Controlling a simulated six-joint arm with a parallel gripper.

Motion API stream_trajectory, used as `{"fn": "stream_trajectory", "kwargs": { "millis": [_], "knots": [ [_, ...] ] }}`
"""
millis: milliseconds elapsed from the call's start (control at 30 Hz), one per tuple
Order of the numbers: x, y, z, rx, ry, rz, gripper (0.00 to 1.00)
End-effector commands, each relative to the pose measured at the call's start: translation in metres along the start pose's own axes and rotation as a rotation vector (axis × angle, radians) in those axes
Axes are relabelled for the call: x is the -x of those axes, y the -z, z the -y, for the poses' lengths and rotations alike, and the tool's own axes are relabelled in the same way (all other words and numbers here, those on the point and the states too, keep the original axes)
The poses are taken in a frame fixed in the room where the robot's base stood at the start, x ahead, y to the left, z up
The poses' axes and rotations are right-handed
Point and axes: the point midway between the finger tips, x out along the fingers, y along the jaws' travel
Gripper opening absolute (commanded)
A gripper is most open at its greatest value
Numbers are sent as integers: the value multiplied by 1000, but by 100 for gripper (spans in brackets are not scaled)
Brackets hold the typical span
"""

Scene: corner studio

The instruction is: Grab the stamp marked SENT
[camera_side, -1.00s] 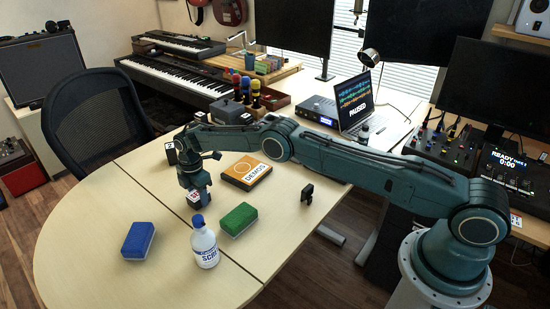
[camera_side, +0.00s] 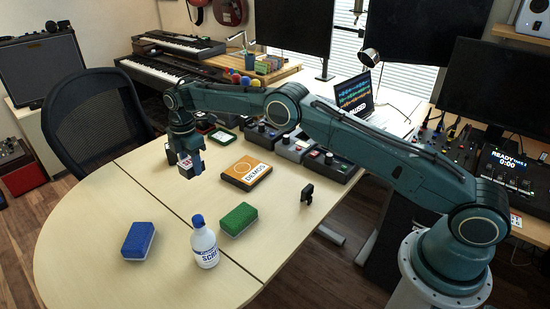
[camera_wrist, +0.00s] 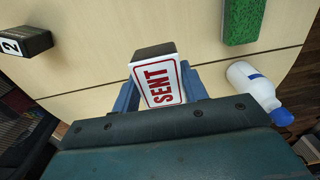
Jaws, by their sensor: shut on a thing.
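The stamp marked SENT (camera_wrist: 158,82) has a white label with red letters and a dark end, and it sits between my blue fingers in the wrist view. My gripper (camera_wrist: 158,92) is shut on it. In the side view the stamp (camera_side: 185,168) shows as a small white and red block, held by my gripper (camera_side: 188,163) above the far left part of the table. The fingers cover part of its sides.
A DEMOS box (camera_side: 247,173) lies right of the gripper. A green sponge (camera_side: 238,219), a white bottle (camera_side: 204,244) and a blue sponge (camera_side: 138,240) are nearer the front. A dark block marked 2 (camera_wrist: 24,41) is at upper left in the wrist view.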

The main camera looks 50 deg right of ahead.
Motion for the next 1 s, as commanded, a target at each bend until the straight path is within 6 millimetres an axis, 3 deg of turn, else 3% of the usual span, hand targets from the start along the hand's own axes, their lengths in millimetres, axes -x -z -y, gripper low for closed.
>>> {"fn": "stream_trajectory", "kwargs": {
  "millis": [200,400,1000],
  "knots": [
    [44,0,-1,0,-4,-1,20],
    [65,0,-1,0,-2,0,20],
    [74,0,0,0,-1,0,20]
  ]
}}
